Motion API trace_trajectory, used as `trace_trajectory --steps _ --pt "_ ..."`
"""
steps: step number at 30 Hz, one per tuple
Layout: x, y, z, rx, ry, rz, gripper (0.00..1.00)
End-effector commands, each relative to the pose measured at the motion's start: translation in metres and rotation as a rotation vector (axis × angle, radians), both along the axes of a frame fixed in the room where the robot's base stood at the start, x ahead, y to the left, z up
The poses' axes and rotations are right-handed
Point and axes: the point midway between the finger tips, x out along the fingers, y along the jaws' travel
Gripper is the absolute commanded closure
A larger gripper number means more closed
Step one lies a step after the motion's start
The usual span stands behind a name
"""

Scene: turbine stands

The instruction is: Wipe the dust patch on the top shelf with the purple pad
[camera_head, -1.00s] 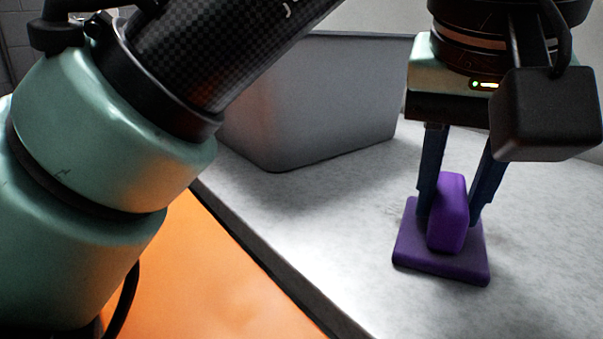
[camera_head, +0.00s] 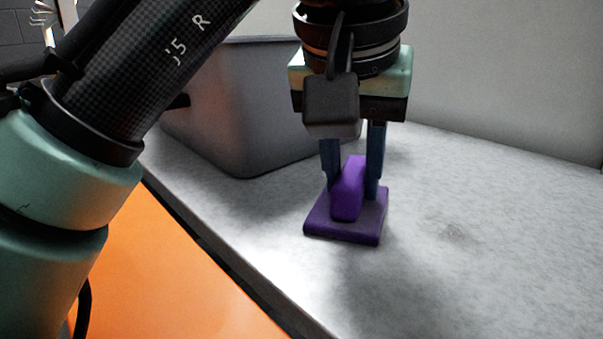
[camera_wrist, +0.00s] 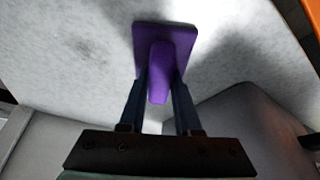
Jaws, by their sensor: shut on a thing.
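The purple pad (camera_head: 318,228), a flat block with a raised purple handle (camera_head: 349,190), is at the pale shelf surface. I cannot tell whether its underside touches the shelf. My gripper (camera_head: 352,178) points down and is shut on the handle, one dark blue finger on each side. The wrist view also shows the pad (camera_wrist: 185,38) between the fingers. A faint grey smudge, seemingly the dust patch (camera_head: 455,232), lies on the shelf right of the pad and apart from it. In the wrist view the smudge (camera_wrist: 86,47) is left of the pad.
The pale mottled shelf (camera_head: 500,285) is clear to the right and front. A grey bin (camera_head: 240,110) stands close behind and left of the pad. An orange surface (camera_head: 185,270) lies beyond the shelf's left edge. A pale wall (camera_head: 500,70) rises behind.

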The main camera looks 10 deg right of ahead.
Motion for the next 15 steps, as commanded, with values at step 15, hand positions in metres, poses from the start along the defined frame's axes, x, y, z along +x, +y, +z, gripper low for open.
trace_trajectory --steps 15 --pt "0.017 -0.010 -0.001 0.001 0.004 -0.001 1.00"
